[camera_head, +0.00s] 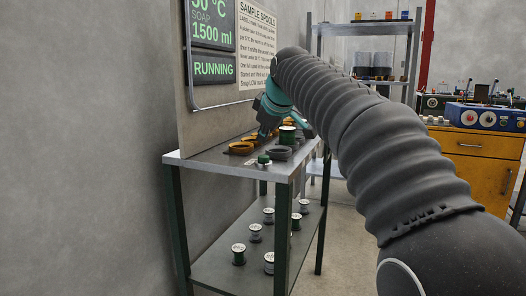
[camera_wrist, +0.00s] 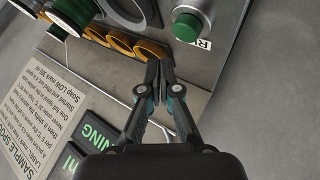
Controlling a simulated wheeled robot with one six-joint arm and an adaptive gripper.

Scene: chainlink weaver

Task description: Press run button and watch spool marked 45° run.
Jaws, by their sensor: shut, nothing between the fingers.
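The green run button (camera_head: 263,158) sits on a grey base at the near edge of the bench top. In the wrist view the button (camera_wrist: 187,27) is at the top, beside a partly hidden label starting "RU". My gripper (camera_wrist: 160,62) is shut and empty, its tips beside the button and apart from it in the picture. In the head view my gripper (camera_head: 264,132) is over the bench, beyond the button. A green spool (camera_head: 288,134) stands by the grey ring; its marking is not readable. The display (camera_head: 213,69) reads RUNNING.
Yellow rings (camera_head: 241,148) lie on the bench along the wall side. A grey ring (camera_head: 280,153) is beside the button. Several spools (camera_head: 238,254) stand on the lower shelf (camera_head: 215,270). A sample spools sign (camera_head: 257,40) hangs on the back panel. A yellow cabinet (camera_head: 470,175) stands at right.

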